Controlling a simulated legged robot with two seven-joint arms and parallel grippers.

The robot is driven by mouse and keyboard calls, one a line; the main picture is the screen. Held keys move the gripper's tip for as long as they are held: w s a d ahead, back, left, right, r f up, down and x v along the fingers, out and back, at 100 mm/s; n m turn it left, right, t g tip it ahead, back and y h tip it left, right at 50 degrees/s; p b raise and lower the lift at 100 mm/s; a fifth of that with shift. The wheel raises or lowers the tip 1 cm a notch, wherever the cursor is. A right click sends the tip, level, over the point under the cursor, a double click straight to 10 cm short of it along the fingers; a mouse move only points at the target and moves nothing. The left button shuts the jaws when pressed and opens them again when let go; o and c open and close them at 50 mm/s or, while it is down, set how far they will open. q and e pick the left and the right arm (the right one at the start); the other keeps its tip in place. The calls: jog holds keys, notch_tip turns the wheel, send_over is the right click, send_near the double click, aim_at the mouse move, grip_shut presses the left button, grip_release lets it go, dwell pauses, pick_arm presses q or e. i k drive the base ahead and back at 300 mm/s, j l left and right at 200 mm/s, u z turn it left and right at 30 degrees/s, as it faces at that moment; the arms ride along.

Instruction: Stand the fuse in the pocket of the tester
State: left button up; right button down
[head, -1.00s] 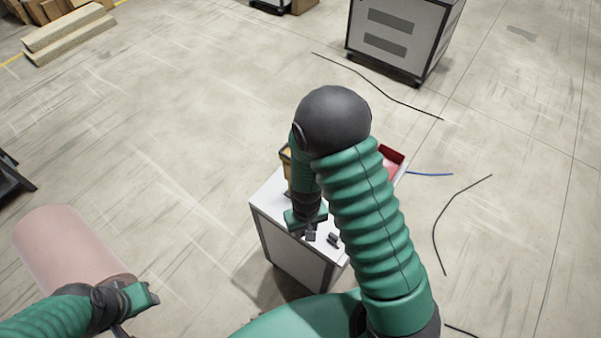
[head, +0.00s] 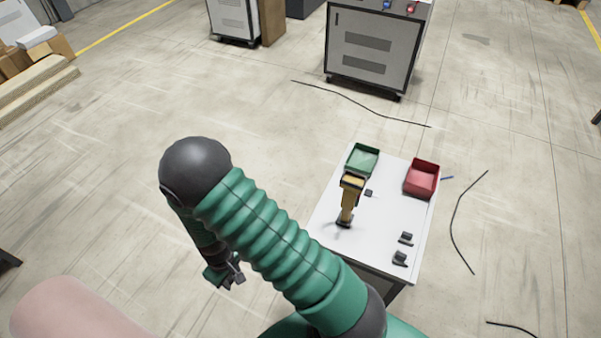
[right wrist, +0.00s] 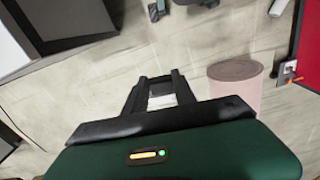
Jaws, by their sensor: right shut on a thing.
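My right gripper (head: 236,277) hangs over the floor, left of the white table and apart from it. In the right wrist view its two dark fingers (right wrist: 160,88) are shut on a small pale thing (right wrist: 162,101), which I take for the fuse; its ends are hard to see. On the table stands a yellow device with a dark foot (head: 349,198). Two small dark fixtures, one farther (head: 405,238) and one nearer (head: 399,258), stand at the table's right side. I cannot tell which is the tester, and no pocket can be made out. My left gripper is out of view.
The white table (head: 375,225) carries a green bin (head: 362,160), a red bin (head: 421,179) and a small dark block (head: 368,193). A pink cylinder (head: 75,315) is at lower left. Cables lie on the floor, and a grey cabinet (head: 370,55) stands behind.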

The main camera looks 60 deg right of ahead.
aim_at(352, 182)
jog(key=i+z, duration=0.4)
jog(key=i+j+z, duration=0.15)
jog(key=z, duration=0.25)
jog(key=i+z, duration=0.1)
jog(key=z, duration=0.4)
jog(key=i+j+z, duration=0.1)
jog(key=z, duration=0.35)
jog(key=i+j+z, duration=0.1)
jog(key=z, duration=0.4)
jog(key=i+j+z, duration=0.1)
jog(key=z, duration=0.35)
jog(key=j+z, duration=0.2)
jog(key=z, duration=0.3)
jog(key=i+j+z, duration=0.1)
jog(key=j+z, duration=0.15)
jog(key=z, duration=0.2)
jog(key=j+z, duration=0.25)
jog(key=z, duration=0.2)
jog(key=j+z, duration=0.3)
jog(key=z, duration=0.15)
